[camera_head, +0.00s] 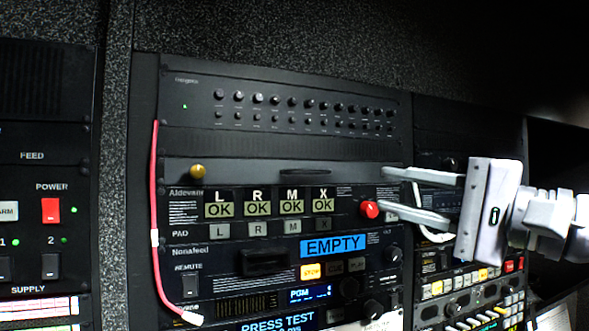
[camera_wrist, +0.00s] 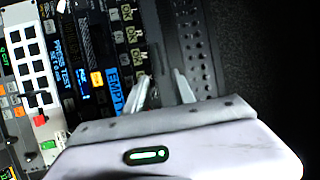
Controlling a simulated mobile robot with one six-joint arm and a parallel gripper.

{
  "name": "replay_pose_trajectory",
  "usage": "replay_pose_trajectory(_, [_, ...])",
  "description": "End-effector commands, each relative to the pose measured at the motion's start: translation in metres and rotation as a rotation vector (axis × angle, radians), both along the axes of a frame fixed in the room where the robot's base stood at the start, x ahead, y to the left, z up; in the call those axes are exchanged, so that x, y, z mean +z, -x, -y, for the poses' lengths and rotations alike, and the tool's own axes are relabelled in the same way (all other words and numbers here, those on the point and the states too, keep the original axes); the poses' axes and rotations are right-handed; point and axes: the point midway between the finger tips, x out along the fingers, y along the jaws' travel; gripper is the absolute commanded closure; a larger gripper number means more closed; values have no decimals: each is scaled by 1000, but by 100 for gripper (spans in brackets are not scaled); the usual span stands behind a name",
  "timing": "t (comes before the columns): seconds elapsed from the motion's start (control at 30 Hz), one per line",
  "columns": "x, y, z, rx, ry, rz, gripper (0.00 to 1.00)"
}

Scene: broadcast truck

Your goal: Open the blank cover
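The blank cover (camera_head: 250,172) is a plain dark strip across the middle rack, below a panel of knobs. It has a brass knob (camera_head: 197,171) at its left end and a dark slot-like handle (camera_head: 305,172) in the middle. It looks closed. My gripper (camera_head: 386,190) is open and empty at the cover's right end. One fingertip is level with the cover, the other lower by a red button (camera_head: 369,209). The cover's right end is partly hidden by the upper finger. In the wrist view my gripper (camera_wrist: 161,88) also shows its fingers apart.
An L R M X button panel (camera_head: 268,208) lies directly below the cover. A red cable (camera_head: 156,220) hangs down the rack's left side. A blue EMPTY display (camera_head: 333,246) and more control panels sit below.

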Motion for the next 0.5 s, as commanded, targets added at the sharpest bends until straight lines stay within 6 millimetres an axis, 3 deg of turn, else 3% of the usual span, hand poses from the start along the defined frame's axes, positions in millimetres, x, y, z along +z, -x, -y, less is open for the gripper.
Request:
replay_pose_trajectory(0.3, [21, -66, -69, 6, -1, -2, 69])
replay_pose_trajectory(0.5, [25, -92, -94, 2, 0, -1, 69])
